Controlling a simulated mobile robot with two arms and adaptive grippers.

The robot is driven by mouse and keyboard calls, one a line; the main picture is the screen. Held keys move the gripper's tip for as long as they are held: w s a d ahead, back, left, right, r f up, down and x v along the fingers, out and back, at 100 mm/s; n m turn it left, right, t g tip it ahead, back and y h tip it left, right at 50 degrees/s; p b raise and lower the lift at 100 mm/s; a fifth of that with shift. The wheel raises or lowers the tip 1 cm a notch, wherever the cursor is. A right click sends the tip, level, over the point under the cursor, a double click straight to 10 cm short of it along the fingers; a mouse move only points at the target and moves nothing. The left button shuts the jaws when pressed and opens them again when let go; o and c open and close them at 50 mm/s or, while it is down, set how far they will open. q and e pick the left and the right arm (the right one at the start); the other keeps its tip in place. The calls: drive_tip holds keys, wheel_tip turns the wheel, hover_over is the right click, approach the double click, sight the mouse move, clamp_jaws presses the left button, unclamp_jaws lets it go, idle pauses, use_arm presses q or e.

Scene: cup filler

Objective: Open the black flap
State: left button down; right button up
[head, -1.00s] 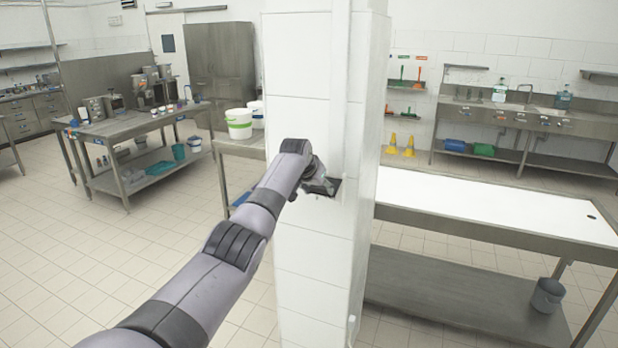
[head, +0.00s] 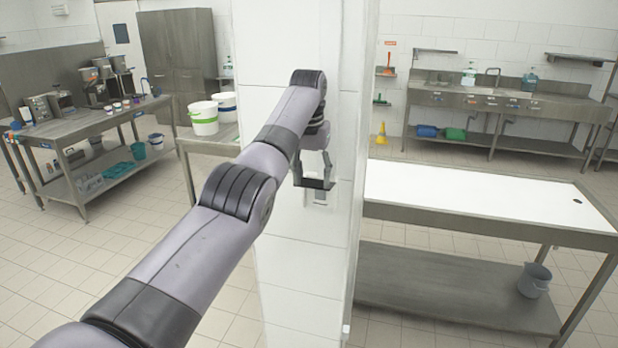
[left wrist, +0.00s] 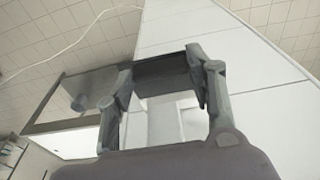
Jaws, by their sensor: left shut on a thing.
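The black flap (head: 316,185) is on the front face of the white tiled pillar, at the pale outlet box (head: 320,199). My left gripper (head: 313,182) is at the flap, its fingers pointing down in the head view. In the left wrist view, the flap (left wrist: 163,72) is a dark plate between the two fingertips (left wrist: 166,66), and the gripper is shut on it from its two sides. The pale box (left wrist: 181,118) shows behind it. The flap's exact angle to the wall is hard to tell. My right gripper is not in view.
The white pillar (head: 290,225) stands close in front. A white-topped table (head: 480,198) with a grey bucket (head: 534,280) on its lower shelf is to the right. A steel table with white buckets (head: 204,118) is behind left. Tiled floor at left is clear.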

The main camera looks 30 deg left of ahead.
use_arm(q)
drive_tip(key=shift+s+f, duration=0.1)
drive_tip(key=shift+f, duration=0.15)
drive_tip(key=c, duration=1.1)
unclamp_jaws()
drive_tip(key=o, duration=0.4)
drive_tip(key=shift+w, duration=0.2)
drive_tip(key=shift+r, duration=0.1)
drive_tip(key=r, duration=0.5)
drive_tip(key=s+r, duration=0.1)
drive_tip(key=r, duration=0.1)
drive_tip(key=shift+d+r, duration=0.1)
drive_tip(key=shift+r, duration=0.1)
drive_tip(key=shift+s, duration=0.1)
